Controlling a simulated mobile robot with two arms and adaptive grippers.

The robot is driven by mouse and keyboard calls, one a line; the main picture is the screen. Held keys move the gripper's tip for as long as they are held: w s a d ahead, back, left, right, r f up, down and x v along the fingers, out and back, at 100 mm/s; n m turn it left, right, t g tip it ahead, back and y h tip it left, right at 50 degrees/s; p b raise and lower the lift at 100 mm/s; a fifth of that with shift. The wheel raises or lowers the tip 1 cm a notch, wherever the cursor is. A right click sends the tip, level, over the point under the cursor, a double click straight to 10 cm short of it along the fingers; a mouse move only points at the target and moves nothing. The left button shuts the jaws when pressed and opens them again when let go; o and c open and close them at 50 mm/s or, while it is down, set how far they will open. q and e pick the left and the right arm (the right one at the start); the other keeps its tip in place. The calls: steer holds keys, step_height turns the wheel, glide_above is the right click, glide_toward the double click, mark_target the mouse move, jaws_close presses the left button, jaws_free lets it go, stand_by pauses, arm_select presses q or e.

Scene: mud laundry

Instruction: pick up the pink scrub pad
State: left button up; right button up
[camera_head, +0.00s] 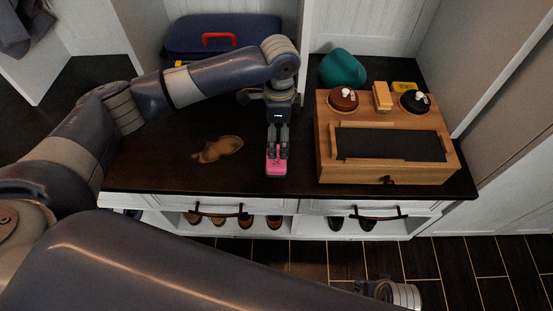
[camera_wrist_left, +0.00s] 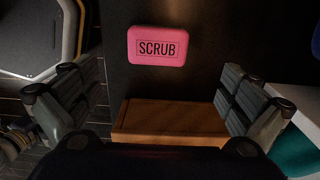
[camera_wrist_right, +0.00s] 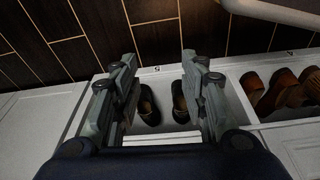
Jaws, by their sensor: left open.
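The pink scrub pad (camera_head: 276,168) lies on the dark bench top near its front edge, left of the wooden box. In the left wrist view the pad (camera_wrist_left: 156,46) shows its "SCRUB" label. My left gripper (camera_head: 278,150) points down at the pad in the head view and partly covers it. In the left wrist view my left gripper (camera_wrist_left: 155,85) is open, its fingers apart with nothing between them. Whether a fingertip touches the pad cannot be told. My right gripper (camera_wrist_right: 158,72) is open and empty, facing the shoe shelf and floor.
The wooden box (camera_head: 386,178), with a dark panel, two round tins and a brush on top, stands right of the pad. A brown stain (camera_head: 217,149) lies left. A teal item (camera_head: 342,68) and a blue toolbox (camera_head: 222,38) stand behind. Shoes (camera_head: 246,221) sit below.

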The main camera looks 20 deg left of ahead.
arm_select(q)
steer(key=b, duration=0.1)
glide_above(278, 156)
step_height(278, 156, down, 5)
steer(key=shift+r, duration=0.1)
steer(key=shift+s+a+f+b, duration=0.1)
steer(key=shift+f+b, duration=0.3)
steer(key=shift+f, duration=0.8)
steer(key=shift+s+a+f+b, duration=0.1)
steer(key=shift+f+b, duration=0.25)
steer(key=shift+f, duration=1.3)
arm_select(e)
steer(key=w+v, duration=0.2)
steer(key=v, duration=0.7)
steer(key=shift+w+r+t, duration=0.3)
steer(key=shift+r, duration=0.3)
arm_select(q)
steer(key=c, duration=1.1)
